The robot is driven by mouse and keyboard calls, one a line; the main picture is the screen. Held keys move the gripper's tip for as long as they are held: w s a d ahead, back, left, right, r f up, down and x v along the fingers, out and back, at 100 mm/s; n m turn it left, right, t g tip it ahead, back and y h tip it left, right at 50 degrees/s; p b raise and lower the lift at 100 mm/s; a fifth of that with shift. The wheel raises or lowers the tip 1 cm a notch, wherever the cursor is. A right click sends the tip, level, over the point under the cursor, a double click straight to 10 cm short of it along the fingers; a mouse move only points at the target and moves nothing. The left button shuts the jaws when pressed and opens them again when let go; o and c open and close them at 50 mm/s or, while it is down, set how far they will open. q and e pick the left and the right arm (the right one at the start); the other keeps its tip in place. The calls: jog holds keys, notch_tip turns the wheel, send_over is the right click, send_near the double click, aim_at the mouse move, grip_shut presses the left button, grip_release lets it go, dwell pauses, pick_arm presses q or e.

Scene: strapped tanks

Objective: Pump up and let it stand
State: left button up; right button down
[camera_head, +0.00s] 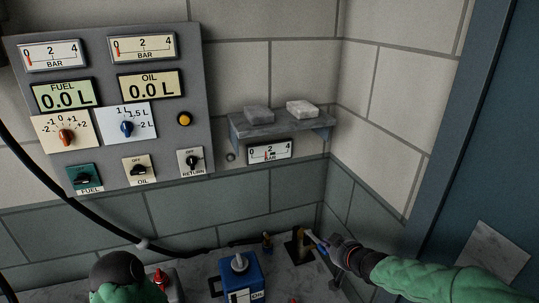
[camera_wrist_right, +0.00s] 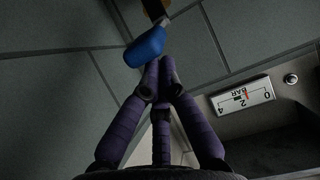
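The pump lever with a blue grip (camera_head: 319,244) rises from a brass-coloured pump (camera_head: 302,243) on the bench in the right corner. My right gripper (camera_head: 333,247) is right beside the blue grip. In the right wrist view the blue grip (camera_wrist_right: 146,46) lies just past the fingertips (camera_wrist_right: 160,66), which are together with nothing seen between them. Whether they touch the grip I cannot tell. A wall gauge (camera_head: 269,151) marked 0 2 4 BAR shows red and dark marks around mid-scale; it also shows upside down in the right wrist view (camera_wrist_right: 243,97).
A grey panel (camera_head: 105,110) carries gauges, FUEL and OIL displays at 0.0 L, and several knobs. A shelf (camera_head: 280,126) holds two blocks above the wall gauge. A blue tank (camera_head: 241,273) stands on the bench. A black hose (camera_head: 85,209) crosses the left side.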

jog(key=shift+s+d+f+b, duration=0.1)
jog(key=shift+s+f+b, duration=0.2)
jog(key=shift+f, duration=0.3)
jog(key=shift+s+f+b, duration=0.15)
jog(key=shift+f+b, duration=0.25)
jog(key=shift+f, duration=0.2)
jog(key=shift+r, duration=0.2)
jog(key=shift+w+r+p, duration=0.2)
jog(key=shift+r+p, duration=0.3)
jog(key=shift+p, duration=0.15)
jog(key=shift+w+a+r+p, duration=0.1)
jog(key=shift+w+r+p, duration=0.15)
jog(key=shift+r+p, duration=0.35)
jog(key=shift+w+a+r+p, duration=0.1)
jog(key=shift+w+r+p, duration=0.2)
jog(key=shift+r+p, duration=0.25)
jog(key=shift+w+a+r+p, duration=0.1)
jog(key=shift+w+r+p, duration=0.15)
jog(key=shift+r+p, duration=0.35)
jog(key=shift+r, duration=0.15)
jog(key=shift+w+a+r+p, duration=0.15)
jog(key=shift+w+r+p, duration=0.2)
jog(key=shift+r+p, duration=0.15)
jog(key=shift+p+v, duration=0.5)
jog(key=shift+v, duration=0.25)
jog(key=p+v, duration=0.3)
jog(key=v, duration=0.2)
jog(key=shift+s+r+p, duration=0.15)
jog(key=shift+s+p, duration=0.05)
jog(key=shift+p, duration=0.1)
